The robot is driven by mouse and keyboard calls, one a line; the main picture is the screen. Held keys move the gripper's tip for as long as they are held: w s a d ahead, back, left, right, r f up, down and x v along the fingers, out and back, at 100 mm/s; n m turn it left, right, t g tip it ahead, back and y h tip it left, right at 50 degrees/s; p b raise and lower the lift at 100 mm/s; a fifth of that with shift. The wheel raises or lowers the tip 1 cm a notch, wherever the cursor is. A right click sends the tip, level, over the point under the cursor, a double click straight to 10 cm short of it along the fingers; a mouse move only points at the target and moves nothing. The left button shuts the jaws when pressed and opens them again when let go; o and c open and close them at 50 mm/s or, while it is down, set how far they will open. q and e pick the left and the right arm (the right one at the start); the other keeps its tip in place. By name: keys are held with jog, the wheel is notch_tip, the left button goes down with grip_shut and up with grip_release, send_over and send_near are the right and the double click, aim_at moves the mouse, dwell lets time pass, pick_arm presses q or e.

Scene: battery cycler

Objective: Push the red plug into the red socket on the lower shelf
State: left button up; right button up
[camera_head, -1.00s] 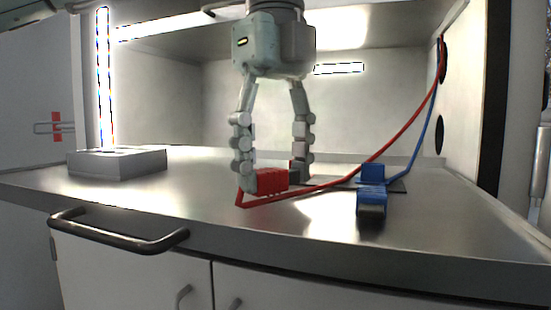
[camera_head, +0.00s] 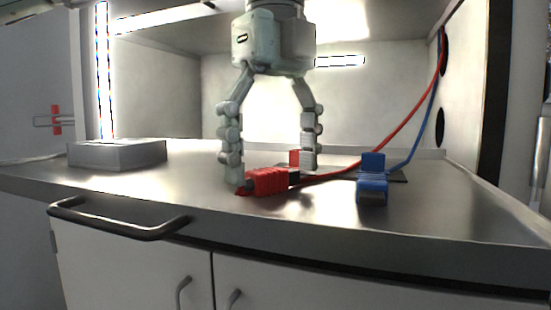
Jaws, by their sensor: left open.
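My left gripper (camera_head: 270,171) hangs from the top of the head view, its two fingers spread wide. The red plug (camera_head: 266,182) lies low on the shelf between the fingers, its near end close to the left fingertip; whether they touch I cannot tell. A small upright red piece (camera_head: 294,157), seemingly the red socket, shows just behind the plug beside the right finger. A dark part lies at the plug's right end. Whether the plug is seated in the socket I cannot tell. My right gripper is not in view.
A blue connector (camera_head: 372,188) with an upright blue piece (camera_head: 373,161) sits to the right. Red (camera_head: 405,125) and blue cables run to holes in the right wall. A grey box (camera_head: 117,155) stands at left. A handle (camera_head: 120,227) sticks out in front.

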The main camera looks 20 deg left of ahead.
aim_at(275, 169)
pick_arm(q)
notch_tip(275, 169, up, 12)
dwell(0.8)
